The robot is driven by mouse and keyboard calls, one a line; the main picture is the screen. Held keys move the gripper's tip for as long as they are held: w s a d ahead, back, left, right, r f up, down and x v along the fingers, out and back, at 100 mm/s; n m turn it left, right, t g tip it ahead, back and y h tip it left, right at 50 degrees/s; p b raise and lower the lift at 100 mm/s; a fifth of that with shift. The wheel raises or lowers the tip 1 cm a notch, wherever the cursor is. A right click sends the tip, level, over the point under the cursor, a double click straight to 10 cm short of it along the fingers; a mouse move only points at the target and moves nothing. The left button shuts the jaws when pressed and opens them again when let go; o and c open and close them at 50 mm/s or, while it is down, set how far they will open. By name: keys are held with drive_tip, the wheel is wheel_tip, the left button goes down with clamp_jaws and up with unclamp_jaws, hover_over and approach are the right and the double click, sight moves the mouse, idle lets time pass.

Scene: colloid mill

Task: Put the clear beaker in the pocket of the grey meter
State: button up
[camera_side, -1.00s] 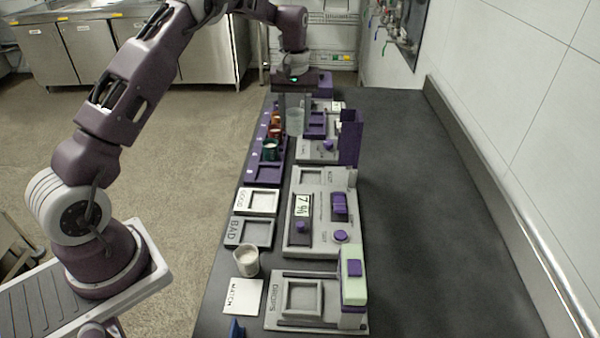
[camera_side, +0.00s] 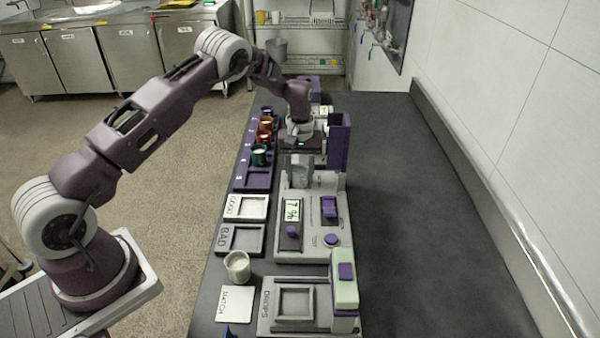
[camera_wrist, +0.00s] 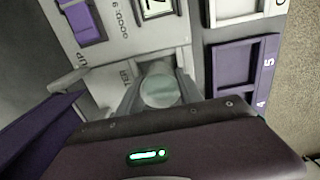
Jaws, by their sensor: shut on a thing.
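The clear beaker (camera_side: 301,175) is between the fingers of my gripper (camera_side: 300,168), which is shut on it. It hangs at the far end of the grey meter (camera_side: 308,248), over or at the pocket; I cannot tell whether its base touches. In the wrist view the round beaker (camera_wrist: 160,90) shows between the fingers, with part of the square pocket (camera_wrist: 166,62) beyond it. The beaker and fingers hide the rest of the pocket. The meter has a lit display (camera_side: 292,210) and purple controls.
A tall purple panel (camera_side: 339,142) stands close to the right of my gripper. A purple rack (camera_side: 254,180) with several coloured cups is to the left. Trays marked GOOD (camera_side: 246,206) and BAD (camera_side: 241,239) and a white cup (camera_side: 237,266) are nearer. The right side of the bench is clear.

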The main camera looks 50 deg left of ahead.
drive_tip(key=shift+f, duration=0.35)
